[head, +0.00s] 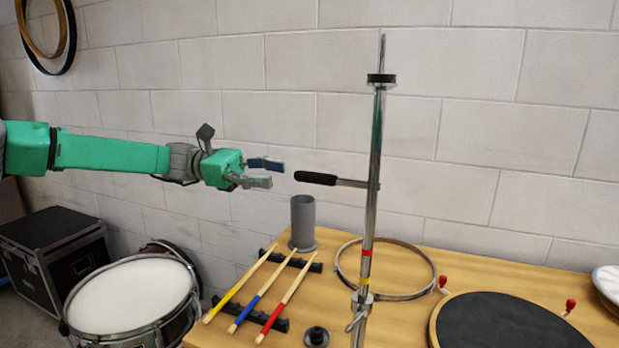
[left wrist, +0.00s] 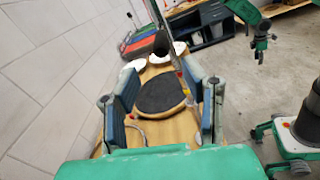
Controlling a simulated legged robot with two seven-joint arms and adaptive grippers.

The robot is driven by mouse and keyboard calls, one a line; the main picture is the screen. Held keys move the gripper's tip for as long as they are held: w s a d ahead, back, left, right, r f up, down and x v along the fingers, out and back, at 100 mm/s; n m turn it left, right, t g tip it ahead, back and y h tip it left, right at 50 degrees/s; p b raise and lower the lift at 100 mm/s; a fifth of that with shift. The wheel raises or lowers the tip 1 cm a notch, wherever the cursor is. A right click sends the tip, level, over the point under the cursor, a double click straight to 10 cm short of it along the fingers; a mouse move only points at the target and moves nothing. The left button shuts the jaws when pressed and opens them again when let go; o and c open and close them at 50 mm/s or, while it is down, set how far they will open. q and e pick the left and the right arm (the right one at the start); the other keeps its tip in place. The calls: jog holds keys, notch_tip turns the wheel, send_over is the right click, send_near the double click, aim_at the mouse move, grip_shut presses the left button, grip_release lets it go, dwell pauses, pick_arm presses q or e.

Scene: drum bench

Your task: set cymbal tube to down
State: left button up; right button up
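The cymbal tube (head: 375,160) is a thin chrome upright with a black disc near its top. A black handle (head: 315,178) sticks out from it to the left; it also shows in the left wrist view (left wrist: 161,43). Red (head: 366,252) and yellow bands mark the tube above a clamp (head: 358,312). My left gripper (head: 268,172) is open and empty, just left of the handle tip and apart from it. In the left wrist view the handle lies beyond and between my open fingers (left wrist: 160,75). A green arm with a dark end, seemingly my right gripper (left wrist: 260,55), shows small.
The wooden bench holds three drumsticks (head: 246,291) on black racks, a grey cup (head: 302,222), a metal hoop (head: 427,261) and a dark drum pad (head: 510,322). A snare drum (head: 130,297) and black case (head: 55,255) stand left. Air around the handle is clear.

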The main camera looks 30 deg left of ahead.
aim_at(316, 179)
pick_arm(q)
jog(key=x, duration=0.9)
jog(key=shift+s+d+r, duration=0.1)
jog(key=shift+d+r, duration=0.05)
jog(key=shift+d, duration=0.3)
jog(key=shift+a, duration=0.6)
jog(key=shift+d, duration=0.35)
grip_shut()
